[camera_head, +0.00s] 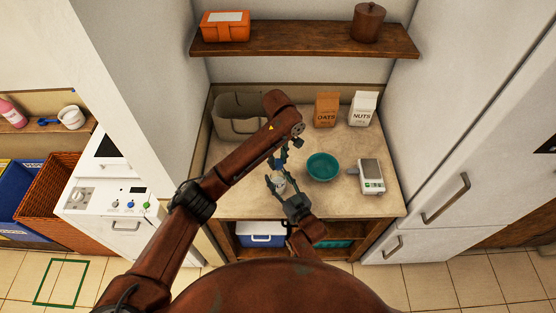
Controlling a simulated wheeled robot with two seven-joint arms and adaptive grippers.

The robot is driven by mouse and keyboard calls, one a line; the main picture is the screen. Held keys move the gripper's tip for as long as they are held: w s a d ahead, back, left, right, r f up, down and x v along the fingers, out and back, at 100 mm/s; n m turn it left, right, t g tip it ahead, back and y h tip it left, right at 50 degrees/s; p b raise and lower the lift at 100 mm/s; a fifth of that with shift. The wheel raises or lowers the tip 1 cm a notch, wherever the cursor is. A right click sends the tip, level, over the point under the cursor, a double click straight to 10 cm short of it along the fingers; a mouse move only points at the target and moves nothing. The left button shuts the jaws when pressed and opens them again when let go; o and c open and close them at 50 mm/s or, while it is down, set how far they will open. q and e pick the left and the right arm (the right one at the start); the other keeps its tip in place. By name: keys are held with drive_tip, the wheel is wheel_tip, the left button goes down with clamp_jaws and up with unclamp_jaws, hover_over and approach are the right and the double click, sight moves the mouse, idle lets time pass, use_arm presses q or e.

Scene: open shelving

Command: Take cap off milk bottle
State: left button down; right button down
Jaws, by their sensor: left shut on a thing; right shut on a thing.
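The milk bottle (279,184) shows as a small, pale shape over the counter's front middle, mostly covered by my grippers. My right gripper (276,187) comes in from below and is shut on the bottle, its fingers at the bottle's sides. My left arm reaches over from the left and bends down, with the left gripper (280,163) just above the bottle. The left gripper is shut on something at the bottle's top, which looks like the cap. The cap itself is too small and hidden to make out, so I cannot tell whether it is on the bottle.
A teal bowl (322,167) and a white scale (371,176) stand right of the grippers. The oats bag (327,109), nuts bag (362,108) and a beige bin (236,118) line the back. A wooden shelf (300,40) hangs above. The counter's front right is clear.

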sight(278, 162)
use_arm(q)
drive_tip(key=shift+n, duration=1.1)
use_arm(e)
drive_tip(key=shift+f, duration=0.1)
use_arm(q)
drive_tip(key=shift+r, duration=0.15)
drive_tip(key=shift+r, duration=0.95)
drive_tip(key=shift+r, duration=2.05)
use_arm(e)
drive_tip(key=c, duration=1)
unclamp_jaws()
